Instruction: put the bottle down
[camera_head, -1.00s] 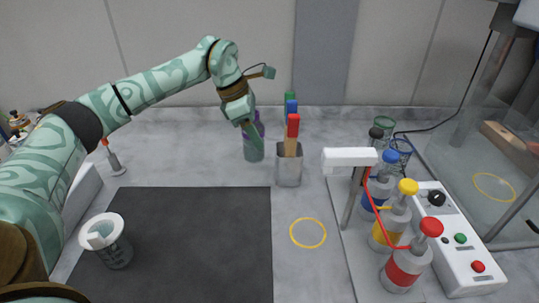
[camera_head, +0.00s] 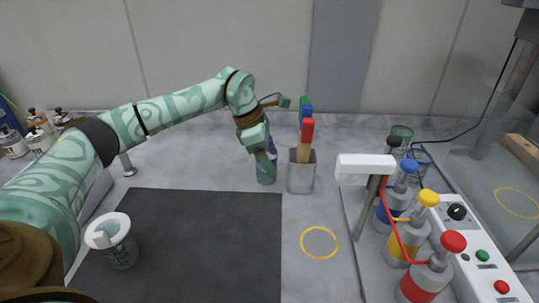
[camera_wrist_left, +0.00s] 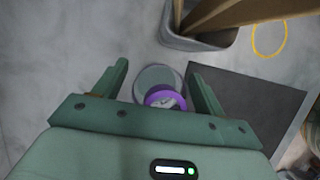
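The bottle (camera_head: 265,175) is grey-green with a purple upper part. It appears to stand upright on the grey table, just left of the grey square holder, behind the black mat. My left gripper (camera_head: 264,158) reaches down over it and hides part of it. In the left wrist view the bottle's purple ring (camera_wrist_left: 166,97) and round grey body lie between the two green fingers. Narrow strips of table show between bottle and fingers, so the left gripper (camera_wrist_left: 159,80) looks open around it. My right gripper is not in view.
The holder (camera_head: 302,178) with coloured-handled tools stands close right of the bottle. The black mat (camera_head: 215,250) lies in front, with a white-and-grey cup (camera_head: 118,245) on it. A yellow ring (camera_head: 319,242) marks bare table. Several colour-capped bottles and a control box (camera_head: 475,240) stand at right.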

